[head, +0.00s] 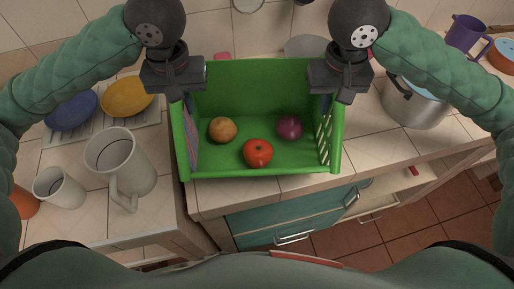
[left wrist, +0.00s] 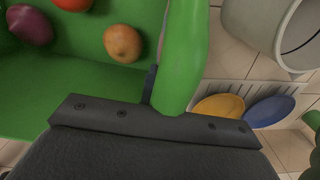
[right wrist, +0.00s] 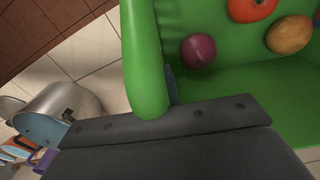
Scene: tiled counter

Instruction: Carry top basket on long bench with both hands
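A green basket (head: 262,82) with an open top sits in the middle of the head view, over the counter. It holds an orange-brown fruit (head: 222,130), a red tomato (head: 258,153) and a purple onion (head: 290,127). My left gripper (head: 185,98) is at the basket's left side rim, and my right gripper (head: 328,100) is at its right side rim. In both wrist views the green rim runs into the gripper, with a dark finger edge on the inner side, so each looks shut on it. The outer fingers are hidden. I cannot tell whether the basket touches the counter.
A large mug (head: 120,160), a small cup (head: 60,188) and a rack with yellow (head: 127,97) and blue (head: 71,110) plates stand left. A metal pot (head: 415,105) and purple mug (head: 467,35) stand right. Teal drawers (head: 290,215) lie below the counter's front edge.

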